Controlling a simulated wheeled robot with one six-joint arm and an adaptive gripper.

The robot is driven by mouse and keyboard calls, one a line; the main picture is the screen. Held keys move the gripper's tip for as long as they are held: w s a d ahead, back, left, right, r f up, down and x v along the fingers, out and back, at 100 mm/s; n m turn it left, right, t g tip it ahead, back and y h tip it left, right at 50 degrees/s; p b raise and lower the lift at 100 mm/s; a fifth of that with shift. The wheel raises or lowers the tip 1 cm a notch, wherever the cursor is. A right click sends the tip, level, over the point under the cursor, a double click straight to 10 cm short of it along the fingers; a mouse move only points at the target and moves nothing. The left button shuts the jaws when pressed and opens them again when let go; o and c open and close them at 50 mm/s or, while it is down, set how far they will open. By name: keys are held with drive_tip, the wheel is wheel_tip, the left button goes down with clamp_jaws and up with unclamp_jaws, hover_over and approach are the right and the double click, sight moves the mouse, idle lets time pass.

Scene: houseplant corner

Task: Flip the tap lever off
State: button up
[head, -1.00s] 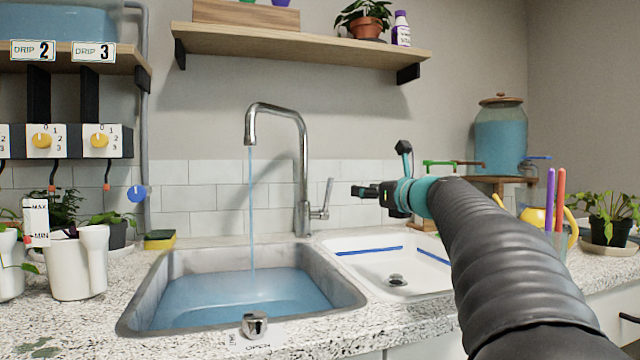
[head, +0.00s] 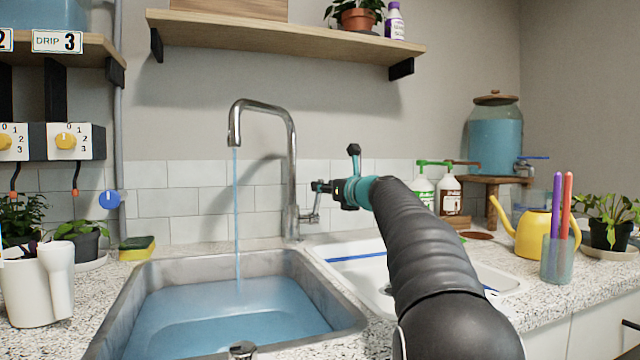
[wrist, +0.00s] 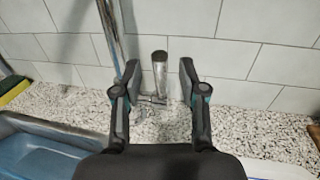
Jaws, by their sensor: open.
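The chrome tap (head: 291,170) stands behind the sink with a stream of water (head: 237,215) falling from its spout. In the wrist view the lever (wrist: 160,72) points up as a short metal bar. My gripper (wrist: 158,78) is open, with one finger on each side of the lever. A gap shows between the lever and each finger; I cannot tell the exact depth.
The metal basin (head: 275,262) holds blue water; a white drainer (head: 500,278) lies to its right. A yellow sponge (head: 137,248) lies left of the tap. Bottles, a yellow watering can (head: 535,236) and a glass of pens stand on the right. A shelf (head: 285,35) hangs above.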

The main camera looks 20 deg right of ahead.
sight(320, 194)
drive_tip(key=shift+w+a, duration=0.15)
drive_tip(key=shift+w, duration=0.65)
drive_tip(key=shift+w+a, duration=0.15)
drive_tip(key=shift+w, duration=0.6)
clamp_jaws()
